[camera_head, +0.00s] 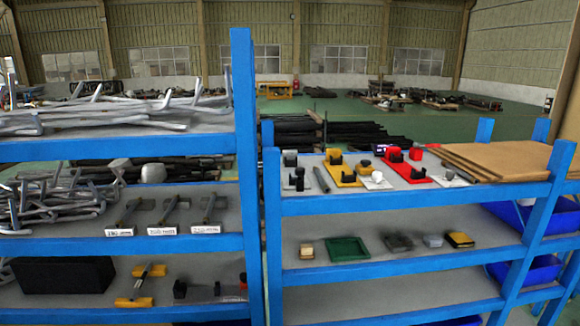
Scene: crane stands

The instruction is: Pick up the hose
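I cannot tell for sure which thing is the hose. Grey bent tube-like pieces (120,112) lie in a loose pile on the top board of the left blue rack. More pale tangled tubes (50,200) lie on the board below, at the left. Neither of my grippers shows in the head view.
A tall blue post (245,150) separates the left rack from the lower right rack (400,200). The right rack's top holds red and yellow blocks and brown boards (500,158). Its middle board holds a green tray (347,250). Blue bins (530,270) stand at right.

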